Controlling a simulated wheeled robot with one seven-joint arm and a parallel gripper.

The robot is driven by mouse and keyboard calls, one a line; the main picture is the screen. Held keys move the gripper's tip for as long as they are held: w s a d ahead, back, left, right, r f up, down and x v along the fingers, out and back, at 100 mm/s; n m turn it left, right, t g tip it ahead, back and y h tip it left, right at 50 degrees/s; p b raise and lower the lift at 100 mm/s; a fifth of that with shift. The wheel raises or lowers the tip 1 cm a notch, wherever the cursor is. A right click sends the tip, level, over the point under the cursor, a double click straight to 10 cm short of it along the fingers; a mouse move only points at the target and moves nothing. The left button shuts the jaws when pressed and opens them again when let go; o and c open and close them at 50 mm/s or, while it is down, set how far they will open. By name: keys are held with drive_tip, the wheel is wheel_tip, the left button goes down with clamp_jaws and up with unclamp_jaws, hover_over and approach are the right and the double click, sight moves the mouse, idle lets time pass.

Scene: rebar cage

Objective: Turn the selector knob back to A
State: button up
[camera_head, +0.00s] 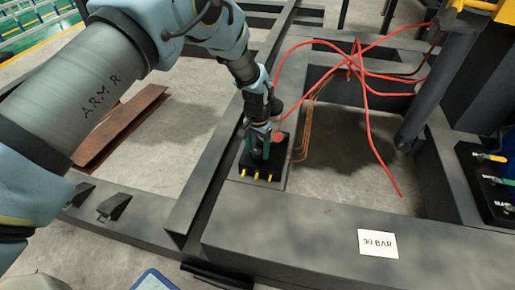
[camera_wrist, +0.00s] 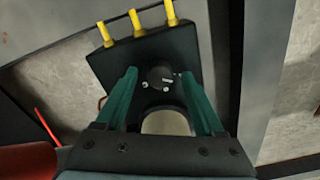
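A black control box (camera_head: 262,168) sits on the dark steel frame, with three yellow-tipped parts along its front edge. In the wrist view the box (camera_wrist: 190,48) lies ahead of my gripper (camera_wrist: 159,76). A dark round knob (camera_wrist: 160,73) on its face shows between the two green fingertips, with small white marks near it. I cannot read the letters or the knob's setting. The fingers are apart, one on each side of the knob, with visible gaps. In the head view my gripper (camera_head: 260,149) points down over the box and hides the knob.
A red round part (camera_head: 279,137) is beside the gripper; red (camera_wrist: 25,160) also shows at the wrist view's lower left. Red cables (camera_head: 357,65) tangle behind. A "90 BAR" card (camera_head: 378,243) lies on the frame. Another black box (camera_head: 490,180) is at the right.

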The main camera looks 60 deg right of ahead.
sight(258, 151)
drive_tip(key=shift+r, duration=0.1)
wheel_tip(258, 151, up, 11)
drive_tip(key=p, duration=0.1)
drive_tip(key=shift+f, duration=0.2)
idle(0.7)
